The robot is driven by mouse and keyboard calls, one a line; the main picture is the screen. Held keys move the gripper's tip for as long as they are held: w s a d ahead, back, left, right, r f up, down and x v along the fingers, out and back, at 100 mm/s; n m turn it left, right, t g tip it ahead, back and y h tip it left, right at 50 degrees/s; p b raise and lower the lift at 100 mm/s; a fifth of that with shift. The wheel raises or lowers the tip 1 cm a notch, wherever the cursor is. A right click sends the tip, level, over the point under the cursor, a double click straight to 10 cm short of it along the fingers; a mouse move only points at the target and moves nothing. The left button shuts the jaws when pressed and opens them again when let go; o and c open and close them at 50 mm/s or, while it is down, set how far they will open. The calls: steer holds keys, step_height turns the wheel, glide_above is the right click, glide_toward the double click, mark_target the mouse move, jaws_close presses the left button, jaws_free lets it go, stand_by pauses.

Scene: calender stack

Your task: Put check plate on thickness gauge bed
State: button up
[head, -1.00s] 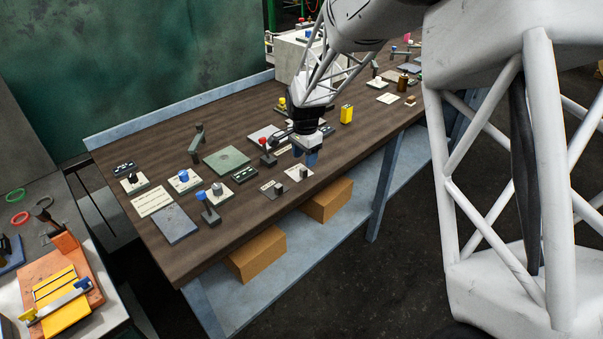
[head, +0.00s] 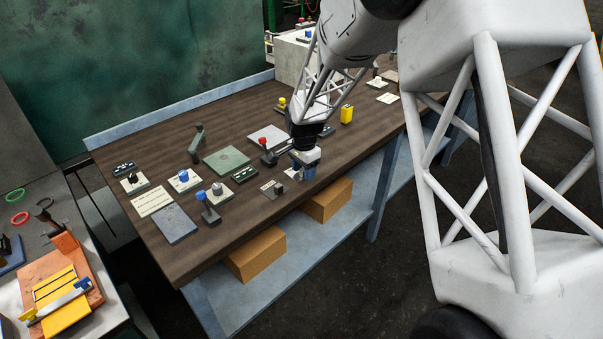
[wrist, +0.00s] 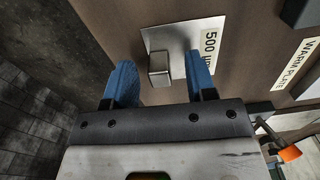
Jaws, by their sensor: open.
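The check plate (wrist: 160,38) is a thin pale metal plate with a square metal knob (wrist: 159,68) and a label reading "500" (wrist: 210,50). It lies on the brown bench. My gripper (wrist: 160,62) is open; its two blue fingers appear on either side of the knob, with gaps showing. A green square plate (head: 227,160) and a blue-grey slab (head: 174,224) lie to the left; I cannot tell which is the thickness gauge bed.
A "WARM PLATE" label (wrist: 297,66) shows at right.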

steer(key=shift+f, duration=0.2)
stand_by(0.4)
jaws_close()
steer(key=shift+r, duration=0.15)
steer(key=shift+r, duration=0.8)
steer(key=shift+s+r, duration=0.2)
steer(key=shift+r, duration=0.7)
steer(key=s+d+r, duration=0.1)
steer(key=s+d, duration=0.2)
steer(key=s, duration=1.2)
steer(key=shift+d+r, duration=0.2)
steer(key=shift+d, duration=0.2)
